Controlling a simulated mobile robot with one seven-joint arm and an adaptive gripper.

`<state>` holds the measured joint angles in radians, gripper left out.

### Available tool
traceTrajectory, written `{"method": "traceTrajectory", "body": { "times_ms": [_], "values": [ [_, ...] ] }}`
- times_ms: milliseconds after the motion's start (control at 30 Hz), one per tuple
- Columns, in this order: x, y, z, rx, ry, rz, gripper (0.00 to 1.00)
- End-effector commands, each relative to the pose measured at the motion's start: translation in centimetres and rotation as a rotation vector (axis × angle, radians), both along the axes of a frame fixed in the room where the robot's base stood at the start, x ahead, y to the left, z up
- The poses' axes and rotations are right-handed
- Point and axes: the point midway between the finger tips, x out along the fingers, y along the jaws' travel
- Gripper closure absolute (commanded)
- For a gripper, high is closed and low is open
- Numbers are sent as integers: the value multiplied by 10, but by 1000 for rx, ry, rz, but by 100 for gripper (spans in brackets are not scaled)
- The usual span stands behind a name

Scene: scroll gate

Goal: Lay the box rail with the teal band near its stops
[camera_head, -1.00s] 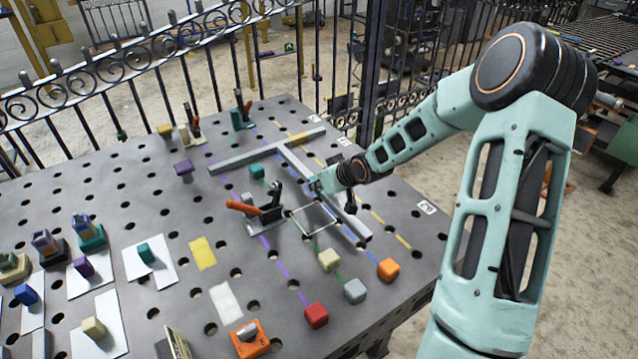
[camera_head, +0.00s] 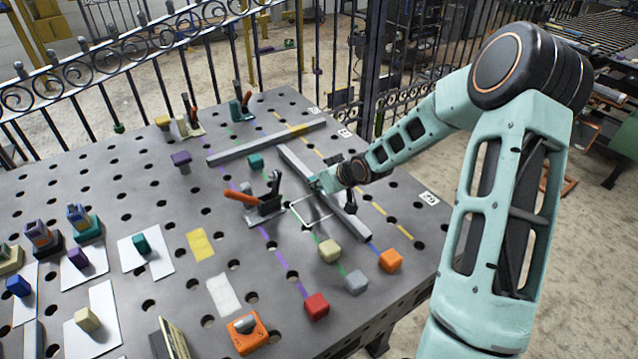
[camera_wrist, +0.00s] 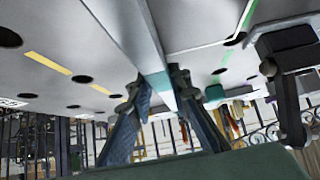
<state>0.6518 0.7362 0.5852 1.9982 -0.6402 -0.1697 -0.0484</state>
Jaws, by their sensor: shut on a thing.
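A long grey box rail (camera_head: 300,165) slants across the right part of the perforated steel table (camera_head: 150,215). My gripper (camera_head: 318,184) is shut on it near its middle. In the wrist view my gripper's two fingers (camera_wrist: 160,92) stand either side of the grey rail (camera_wrist: 142,40). A small teal patch shows at the grip in the head view, but I cannot tell if it is a band or a finger. Whether the rail touches the table is unclear. A second grey rail (camera_head: 265,143) lies crosswise beyond the far end, with a small gap.
A toggle clamp with an orange handle (camera_head: 243,198) stands left of the held rail. Beige (camera_head: 330,251), grey (camera_head: 356,282), orange (camera_head: 391,260) and red (camera_head: 317,306) blocks sit at the near side. A teal block (camera_head: 255,161) sits by the crosswise rail. Coloured lines mark the tabletop.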

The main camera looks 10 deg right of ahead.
Motion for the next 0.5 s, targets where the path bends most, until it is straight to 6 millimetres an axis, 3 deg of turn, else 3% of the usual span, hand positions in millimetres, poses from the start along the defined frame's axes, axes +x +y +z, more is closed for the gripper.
{"method": "traceTrajectory", "body": {
  "times_ms": [433,467,500],
  "values": [
    [1,0,-5,0,-4,0,100],
    [1,0,-5,0,-4,0,80],
    [1,0,-4,0,-4,0,76]
  ]
}}
